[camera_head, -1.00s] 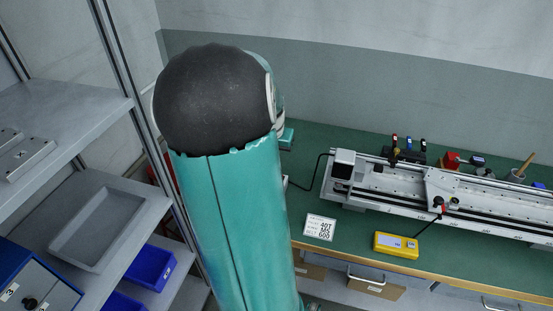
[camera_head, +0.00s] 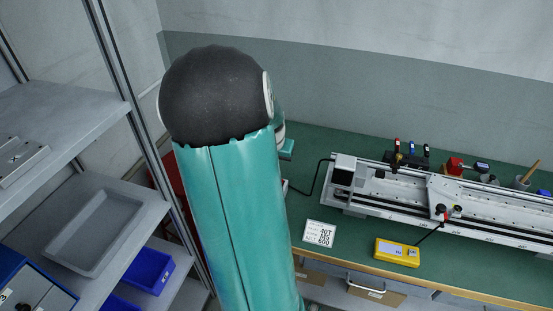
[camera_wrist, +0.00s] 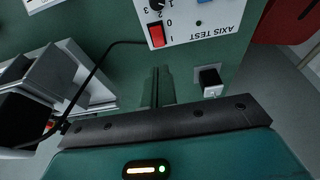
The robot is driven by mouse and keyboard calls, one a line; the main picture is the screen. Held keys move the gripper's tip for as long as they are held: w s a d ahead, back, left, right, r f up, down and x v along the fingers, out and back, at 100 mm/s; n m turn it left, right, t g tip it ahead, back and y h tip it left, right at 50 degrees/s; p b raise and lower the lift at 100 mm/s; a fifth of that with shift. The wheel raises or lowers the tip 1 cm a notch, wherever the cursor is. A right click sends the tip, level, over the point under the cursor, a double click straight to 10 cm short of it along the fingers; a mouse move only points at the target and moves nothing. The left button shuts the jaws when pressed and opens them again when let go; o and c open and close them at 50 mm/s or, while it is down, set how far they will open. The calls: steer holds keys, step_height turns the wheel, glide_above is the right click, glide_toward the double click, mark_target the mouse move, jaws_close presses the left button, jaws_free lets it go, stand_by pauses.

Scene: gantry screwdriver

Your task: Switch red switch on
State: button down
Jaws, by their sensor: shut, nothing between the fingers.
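The red switch (camera_wrist: 156,34) is a rocker in a black frame on a white box (camera_wrist: 205,25) labelled AXIS TEST, upside down at the top of the wrist view. A 0 and an I are printed beside it. I cannot tell which side is pressed. My gripper (camera_wrist: 162,72) is shut and empty, its narrow fingers pointing up the picture toward the box. The fingertips appear just below the switch in the picture, apart from it. In the head view my teal arm hides the box and most of the gripper.
A gantry rail (camera_head: 400,190) runs along the green bench (camera_head: 350,265), with a yellow meter (camera_head: 397,252) and a printed card (camera_head: 319,233) in front. A black cable (camera_wrist: 97,70) crosses the wrist view. A plug (camera_wrist: 210,80) sits right of my fingers. Grey shelves (camera_head: 60,110) stand at left.

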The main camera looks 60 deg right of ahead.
steer(key=x, duration=1)
steer(key=shift+f, duration=0.1)
steer(key=shift+d+f+y, duration=0.2)
steer(key=shift+f+y, duration=0.05)
steer(key=shift+y, duration=0.05)
steer(key=shift+a, duration=0.2)
steer(key=shift+s+a+r, duration=0.1)
steer(key=shift+s+a, duration=0.05)
steer(key=shift+a, duration=0.5)
